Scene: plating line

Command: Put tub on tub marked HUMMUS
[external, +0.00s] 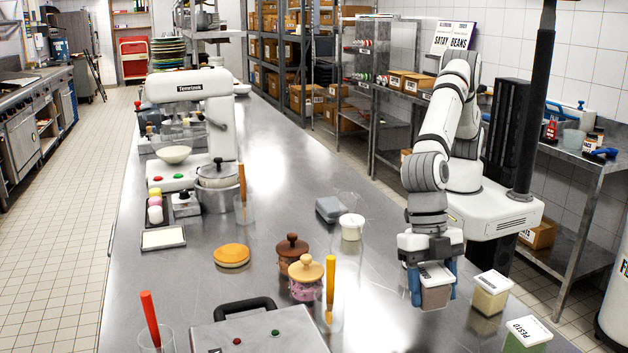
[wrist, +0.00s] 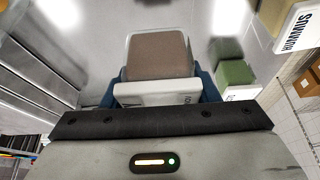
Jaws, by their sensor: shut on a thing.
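My gripper (external: 432,286) has its blue fingers shut on a tub (external: 436,298) with brownish contents and a white lid. The held tub fills the middle of the wrist view (wrist: 157,55), its lid toward the gripper; its lettering is too small to read. I cannot tell whether its base touches the counter. The tub marked HUMMUS (external: 490,296), beige with a white lid, stands to the right of my gripper, apart from the held tub. In the wrist view the HUMMUS lid (wrist: 294,30) is at the upper right.
A white cup (external: 351,227), a grey block (external: 331,209) and lidded jars (external: 305,279) stand to the left. The steel counter (external: 395,325) is bare just left of my gripper.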

